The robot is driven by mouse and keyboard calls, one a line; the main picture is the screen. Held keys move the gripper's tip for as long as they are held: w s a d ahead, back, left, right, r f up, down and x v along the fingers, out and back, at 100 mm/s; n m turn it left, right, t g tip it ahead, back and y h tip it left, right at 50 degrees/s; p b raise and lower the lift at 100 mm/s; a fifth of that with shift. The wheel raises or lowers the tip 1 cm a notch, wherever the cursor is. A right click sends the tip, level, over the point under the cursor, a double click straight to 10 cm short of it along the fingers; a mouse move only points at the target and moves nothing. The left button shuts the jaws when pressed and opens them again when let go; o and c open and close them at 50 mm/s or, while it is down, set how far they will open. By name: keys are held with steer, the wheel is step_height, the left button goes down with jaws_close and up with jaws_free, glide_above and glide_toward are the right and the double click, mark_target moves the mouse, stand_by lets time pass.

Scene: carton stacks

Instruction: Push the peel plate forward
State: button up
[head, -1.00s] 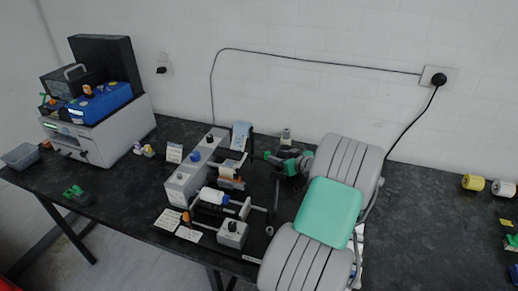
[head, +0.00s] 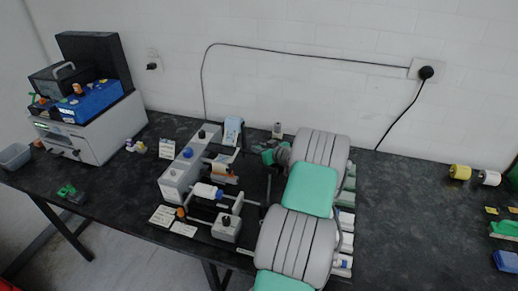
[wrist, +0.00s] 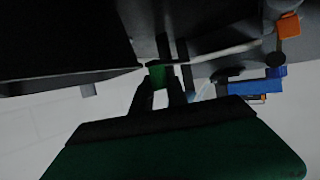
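The label machine (head: 172,184) is a grey unit with blue and black knobs, rods and a white roller (head: 207,191), on the middle of the dark bench. I cannot single out the peel plate for certain; a pale thin bar (wrist: 215,53) crosses beyond my fingers in the wrist view. My gripper (head: 262,150), green and dark, is at the machine's back right, low over the bench. In the wrist view its two dark fingers (wrist: 158,85) show a light gap between them, with a small green piece at the tips. Whether they grip it is unclear.
A grey printer-like box (head: 85,135) carrying a blue case (head: 95,97) stands at the left. Cards (head: 165,215) lie before the machine. Yellow (head: 460,172) and white rolls lie at the far right. A cable runs along the wall to a socket (head: 426,72). Bench right of my arm is mostly clear.

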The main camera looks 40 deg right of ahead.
jaws_close()
stand_by(0.9)
